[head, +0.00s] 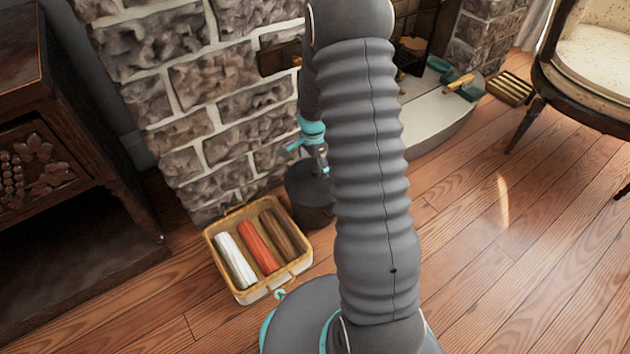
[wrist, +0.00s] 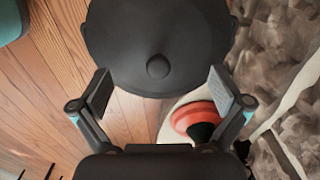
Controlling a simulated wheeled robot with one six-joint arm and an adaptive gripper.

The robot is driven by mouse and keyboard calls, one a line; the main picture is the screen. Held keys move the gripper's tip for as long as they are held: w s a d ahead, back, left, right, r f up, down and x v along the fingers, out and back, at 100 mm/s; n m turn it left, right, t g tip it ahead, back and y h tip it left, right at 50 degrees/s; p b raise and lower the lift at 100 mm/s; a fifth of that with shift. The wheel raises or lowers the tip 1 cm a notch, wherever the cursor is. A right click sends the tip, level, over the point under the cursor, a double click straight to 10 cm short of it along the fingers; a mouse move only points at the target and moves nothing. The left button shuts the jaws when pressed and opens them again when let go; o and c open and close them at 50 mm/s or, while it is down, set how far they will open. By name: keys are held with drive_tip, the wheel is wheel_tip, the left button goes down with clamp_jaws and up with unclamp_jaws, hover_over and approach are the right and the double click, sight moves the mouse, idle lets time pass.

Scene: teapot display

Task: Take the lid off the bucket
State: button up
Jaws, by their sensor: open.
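The dark bucket (head: 312,212) stands on the wood floor against the stone wall, partly hidden behind my arm in the head view. Its round black lid (wrist: 125,30) is on top and fills the upper middle of the wrist view. A small round knob (wrist: 157,66) sits at the lid's middle. My gripper (wrist: 160,76) is open and empty, pointing down over the lid. The knob appears between the two spread fingertips, with space on both sides. In the head view my gripper (head: 322,165) is just above the bucket; its fingertips are too small to make out clearly.
A yellow-rimmed basket (head: 215,240) with white, red and brown rolls is close to the bucket's left. The stone wall (head: 200,95) rises behind. A red-orange round object (wrist: 190,117) shows below the lid in the wrist view.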

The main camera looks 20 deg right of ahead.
sight(315, 171)
drive_tip(key=f, duration=0.3)
drive_tip(key=shift+d+f, duration=0.25)
drive_tip(key=shift+s, duration=0.1)
drive_tip(key=c, duration=1.8)
drive_tip(key=shift+b, duration=0.3)
drive_tip(key=shift+c, duration=0.2)
